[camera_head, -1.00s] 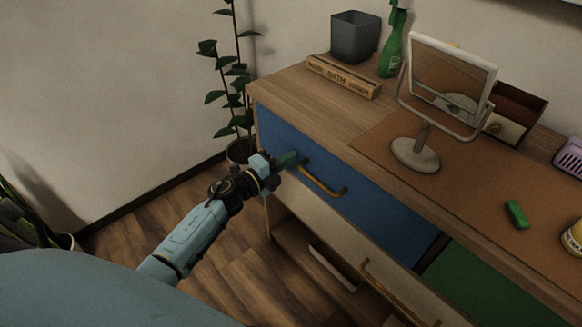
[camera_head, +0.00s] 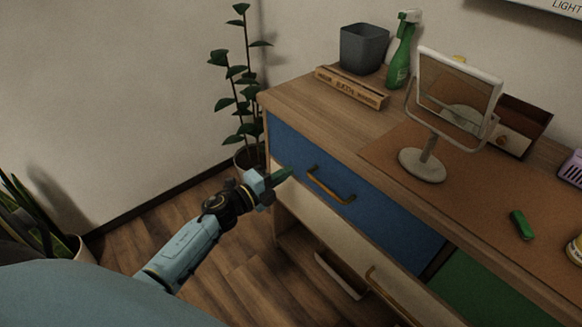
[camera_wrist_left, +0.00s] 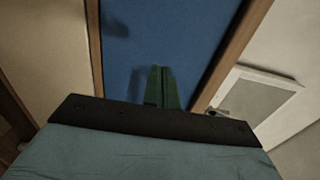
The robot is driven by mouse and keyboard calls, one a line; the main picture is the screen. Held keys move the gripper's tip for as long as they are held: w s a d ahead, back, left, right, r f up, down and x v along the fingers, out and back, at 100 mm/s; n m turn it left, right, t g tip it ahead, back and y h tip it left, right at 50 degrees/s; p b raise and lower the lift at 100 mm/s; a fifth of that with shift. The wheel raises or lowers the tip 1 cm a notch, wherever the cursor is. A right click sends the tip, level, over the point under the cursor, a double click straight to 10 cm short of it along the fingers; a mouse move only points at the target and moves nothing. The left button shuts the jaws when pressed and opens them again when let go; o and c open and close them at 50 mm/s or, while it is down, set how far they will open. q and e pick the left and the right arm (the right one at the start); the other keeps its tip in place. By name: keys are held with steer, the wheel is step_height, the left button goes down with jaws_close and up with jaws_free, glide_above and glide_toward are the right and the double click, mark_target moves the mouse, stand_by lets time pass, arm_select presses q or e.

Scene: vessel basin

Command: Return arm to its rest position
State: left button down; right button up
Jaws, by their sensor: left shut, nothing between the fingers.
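My left gripper (camera_head: 281,176) is in front of the left end of the blue drawer front (camera_head: 385,212) in the head view. Its green fingers are shut together and hold nothing. They are to the left of the drawer's brass handle (camera_head: 330,187) and apart from it. In the left wrist view the shut green fingers (camera_wrist_left: 162,88) point at the blue front. My left arm reaches in from the lower left. My right gripper is not in view.
The wooden dresser (camera_head: 300,96) carries a mirror (camera_head: 423,165), a grey bin (camera_head: 363,48), a green spray bottle (camera_head: 400,60) and a green block (camera_head: 522,225). A potted plant (camera_head: 240,95) stands at its left end. Wooden floor (camera_head: 235,277) is open below my arm.

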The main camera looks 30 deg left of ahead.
arm_select(q)
steer(key=p+v, duration=0.1)
steer(key=v, duration=0.8)
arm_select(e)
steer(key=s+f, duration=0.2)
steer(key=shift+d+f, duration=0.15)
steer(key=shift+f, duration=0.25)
arm_select(q)
steer(key=shift+s+a, duration=0.1)
